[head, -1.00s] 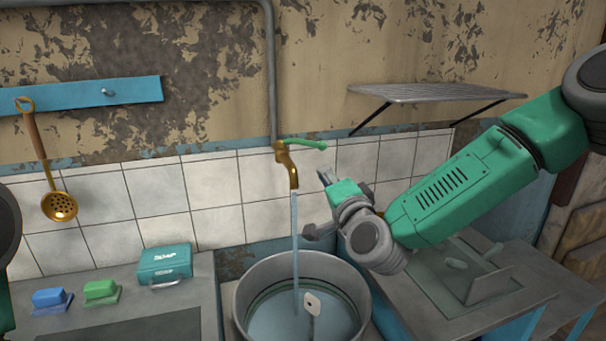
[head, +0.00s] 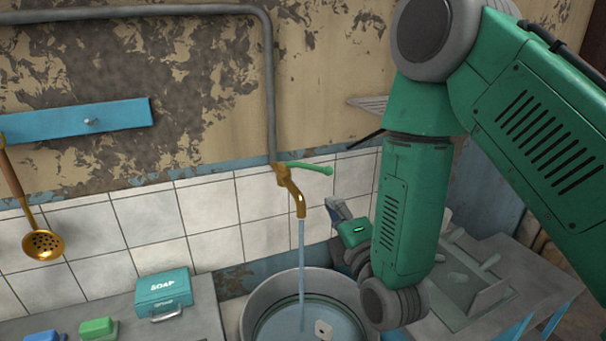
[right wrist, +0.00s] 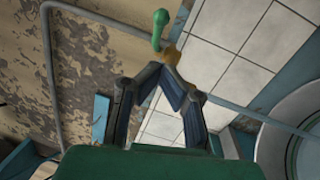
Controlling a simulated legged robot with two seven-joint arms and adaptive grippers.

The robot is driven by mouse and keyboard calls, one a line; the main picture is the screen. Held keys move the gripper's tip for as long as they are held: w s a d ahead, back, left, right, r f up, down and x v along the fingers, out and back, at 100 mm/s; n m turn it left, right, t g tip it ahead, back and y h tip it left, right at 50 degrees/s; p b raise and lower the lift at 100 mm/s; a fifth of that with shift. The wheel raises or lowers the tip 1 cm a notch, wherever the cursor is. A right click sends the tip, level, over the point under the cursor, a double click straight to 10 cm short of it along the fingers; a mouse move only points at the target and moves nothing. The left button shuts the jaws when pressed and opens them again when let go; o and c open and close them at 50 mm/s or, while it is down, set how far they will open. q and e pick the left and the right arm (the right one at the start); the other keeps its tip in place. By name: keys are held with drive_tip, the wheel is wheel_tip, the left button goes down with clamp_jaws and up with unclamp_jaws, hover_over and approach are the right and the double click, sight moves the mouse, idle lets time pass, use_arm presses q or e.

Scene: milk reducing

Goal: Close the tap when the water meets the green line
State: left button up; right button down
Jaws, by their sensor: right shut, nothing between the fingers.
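The brass tap (head: 291,188) on the wall has a green handle (head: 312,168) pointing right. A stream of water (head: 301,255) runs from its spout into a round grey metal pot (head: 254,297). A dark green line rings the pot's inner wall. Water (head: 290,328) stands inside, but its exact gap to the line is hard to tell. My right gripper (head: 334,208) is shut and empty, right of the spout and below the handle, apart from both. In the right wrist view its closed tips (right wrist: 164,74) are near the tap (right wrist: 172,54) and handle (right wrist: 158,30). My left gripper is out of view.
A white tag (head: 323,329) shows in the pot. A wall shelf (head: 368,104) is partly hidden behind my right arm. A ladle (head: 42,243) hangs at left.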

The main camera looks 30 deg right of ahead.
sight(322, 171)
drive_tip(key=w+r+p, duration=0.1)
drive_tip(key=w+p, duration=0.1)
drive_tip(key=w, duration=0.7)
drive_tip(key=shift+w+d+r, duration=0.2)
drive_tip(key=shift+w+d, duration=0.1)
drive_tip(key=shift+d, duration=0.15)
drive_tip(key=d+n+y+b, duration=0.1)
drive_tip(key=y, duration=0.1)
drive_tip(key=w+d+n+y+b, duration=0.1)
drive_tip(key=n+y, duration=0.1)
drive_tip(key=y, duration=0.1)
drive_tip(key=w+d+n+y+b, duration=0.1)
drive_tip(key=y, duration=0.1)
drive_tip(key=shift+d+f+n+g+y, duration=0.1)
drive_tip(key=shift+n+g+y, duration=0.2)
drive_tip(key=shift+n+y, duration=0.1)
drive_tip(key=shift+w+d+b, duration=0.35)
drive_tip(key=shift+w+b, duration=0.05)
drive_tip(key=shift+b, duration=0.2)
